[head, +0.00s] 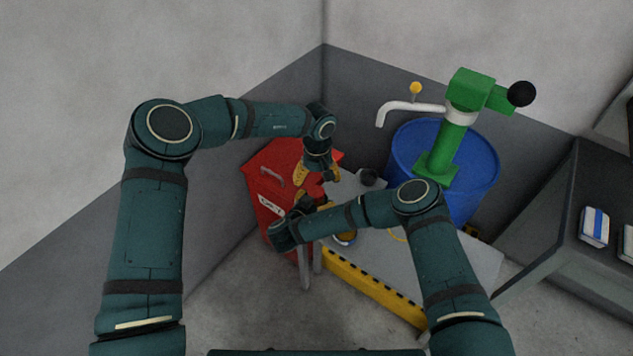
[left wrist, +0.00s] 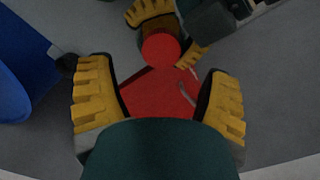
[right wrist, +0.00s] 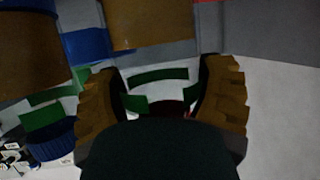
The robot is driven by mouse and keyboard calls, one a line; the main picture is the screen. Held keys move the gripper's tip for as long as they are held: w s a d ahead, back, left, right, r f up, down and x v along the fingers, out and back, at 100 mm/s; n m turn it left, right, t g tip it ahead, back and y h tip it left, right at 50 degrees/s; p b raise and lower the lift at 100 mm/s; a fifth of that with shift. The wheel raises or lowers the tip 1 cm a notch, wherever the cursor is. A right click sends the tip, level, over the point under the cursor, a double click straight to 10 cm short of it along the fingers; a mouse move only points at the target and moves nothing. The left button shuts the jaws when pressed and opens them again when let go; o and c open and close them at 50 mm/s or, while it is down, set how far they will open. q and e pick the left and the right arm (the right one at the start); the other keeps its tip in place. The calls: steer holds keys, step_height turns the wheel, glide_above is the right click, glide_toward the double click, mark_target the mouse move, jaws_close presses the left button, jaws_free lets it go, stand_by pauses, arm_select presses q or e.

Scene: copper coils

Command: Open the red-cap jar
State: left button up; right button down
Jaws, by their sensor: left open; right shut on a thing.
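The jar's round red cap (left wrist: 161,48) faces up toward my left wrist camera, with my right gripper's yellow fingers (left wrist: 172,35) around the jar below it. In the head view the cap (head: 313,186) is a small red patch between the two grippers. My right gripper (head: 308,202) is shut on the jar; its body is mostly hidden by the arms and fingers. In the right wrist view a dark shape (right wrist: 165,108) lies between its fingers. My left gripper (head: 318,174) is open just above the cap, fingers spread wide and apart from it.
A red box (head: 262,190) with a handle stands behind the grippers.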

mark_target(316, 191)
arm_select(q)
steer(key=shift+w+a+r, duration=0.1)
steer(key=shift+r, duration=0.6)
steer(key=shift+f, duration=3.8)
steer(key=c, duration=1.3)
steer(key=o, duration=1.3)
steer(key=shift+r, duration=0.1)
